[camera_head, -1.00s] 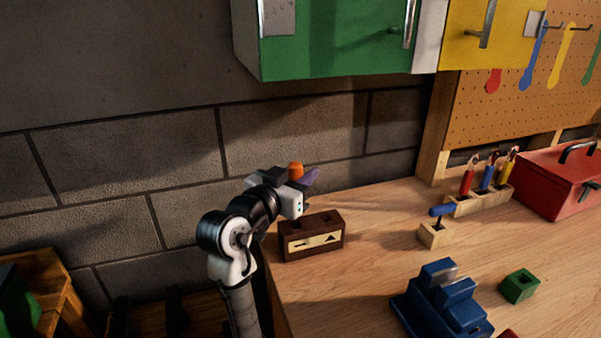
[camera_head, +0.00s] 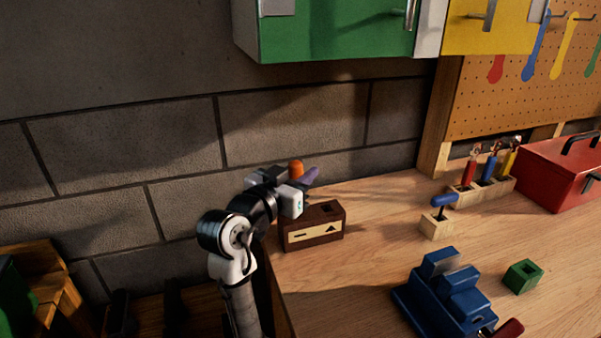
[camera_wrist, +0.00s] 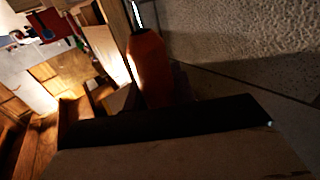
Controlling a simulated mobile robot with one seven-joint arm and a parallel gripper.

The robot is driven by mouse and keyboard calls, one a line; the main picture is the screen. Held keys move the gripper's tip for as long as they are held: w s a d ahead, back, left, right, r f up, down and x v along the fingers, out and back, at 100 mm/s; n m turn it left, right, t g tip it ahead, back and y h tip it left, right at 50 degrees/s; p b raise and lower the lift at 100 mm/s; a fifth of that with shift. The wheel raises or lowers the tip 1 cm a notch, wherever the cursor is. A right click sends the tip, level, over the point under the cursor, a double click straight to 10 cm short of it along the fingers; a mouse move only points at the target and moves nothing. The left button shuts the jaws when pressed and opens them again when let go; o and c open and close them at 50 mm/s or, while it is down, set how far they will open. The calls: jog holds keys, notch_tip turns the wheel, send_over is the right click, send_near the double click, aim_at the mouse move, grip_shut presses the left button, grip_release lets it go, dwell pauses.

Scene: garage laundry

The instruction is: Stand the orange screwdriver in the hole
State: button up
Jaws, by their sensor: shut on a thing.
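The orange screwdriver (camera_head: 296,168) shows only its orange handle end above my gripper (camera_head: 299,184). In the wrist view its orange handle (camera_wrist: 158,68) stands large near the middle. My gripper is shut on it, with the handle roughly upright.
A small wooden block with a blue-handled tool (camera_head: 436,222), a blue vise (camera_head: 445,295) and a green block (camera_head: 523,276) stand to the right. A tool rack (camera_head: 480,192) and red toolbox (camera_head: 560,172) are farther back. The wall is close behind my gripper.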

jog(key=shift+f+b, duration=1.3)
jog(key=shift+f, duration=0.45)
jog(key=o, duration=1.1)
jog(key=b+v, duration=0.2)
jog(key=v, duration=1.1)
jog(key=shift+s+a, duration=0.3)
